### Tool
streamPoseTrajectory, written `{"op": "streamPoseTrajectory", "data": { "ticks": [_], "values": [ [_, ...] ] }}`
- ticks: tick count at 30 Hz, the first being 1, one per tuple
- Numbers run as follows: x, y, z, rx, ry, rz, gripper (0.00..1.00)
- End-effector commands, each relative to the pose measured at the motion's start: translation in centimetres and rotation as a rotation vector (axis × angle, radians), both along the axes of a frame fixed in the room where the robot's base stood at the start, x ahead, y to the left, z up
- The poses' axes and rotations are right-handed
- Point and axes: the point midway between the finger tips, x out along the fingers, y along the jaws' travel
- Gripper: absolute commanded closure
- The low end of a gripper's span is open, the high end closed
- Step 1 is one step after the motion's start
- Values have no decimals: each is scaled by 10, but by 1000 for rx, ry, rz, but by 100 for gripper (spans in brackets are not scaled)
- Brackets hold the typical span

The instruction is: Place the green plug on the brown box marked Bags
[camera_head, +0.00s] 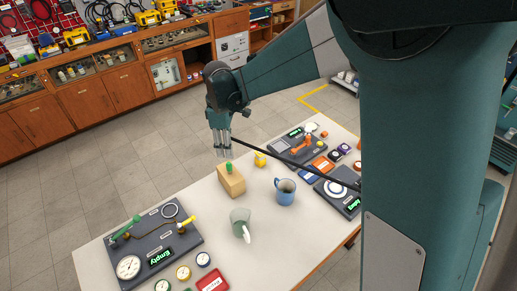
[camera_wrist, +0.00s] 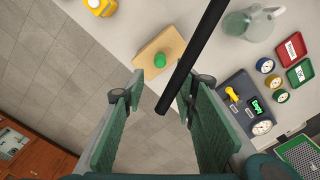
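The green plug (camera_head: 229,167) stands on top of a light brown box (camera_head: 231,184) near the table's back edge. The plug (camera_wrist: 160,60) and box (camera_wrist: 170,42) also show in the wrist view, ahead of the fingertips. No Bags marking can be read on the box. My gripper (camera_head: 222,153) points down just above the plug in the head view. In the wrist view my gripper (camera_wrist: 160,90) has its two green fingers apart with no object between them, and the plug is beyond their tips. A dark rod crosses part of the wrist view.
A blue mug (camera_head: 285,194) and a pale green cup (camera_head: 239,220) stand right and in front of the box. A yellow item (camera_head: 260,159) is close by at the back. A grey panel with gauges (camera_head: 155,245) lies left; more panels lie right.

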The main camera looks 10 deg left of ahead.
Motion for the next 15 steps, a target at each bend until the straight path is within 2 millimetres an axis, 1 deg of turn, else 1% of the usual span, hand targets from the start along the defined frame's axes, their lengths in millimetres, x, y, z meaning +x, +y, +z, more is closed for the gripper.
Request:
{"op": "streamPoseTrajectory", "data": {
  "ticks": [8, 11, 15],
  "values": [
    [0, -2, 1, 1, -1, -4, 71],
    [0, -7, 5, 4, -6, -18, 71],
    [-1, -22, 17, 12, -18, -59, 71]
  ]
}}
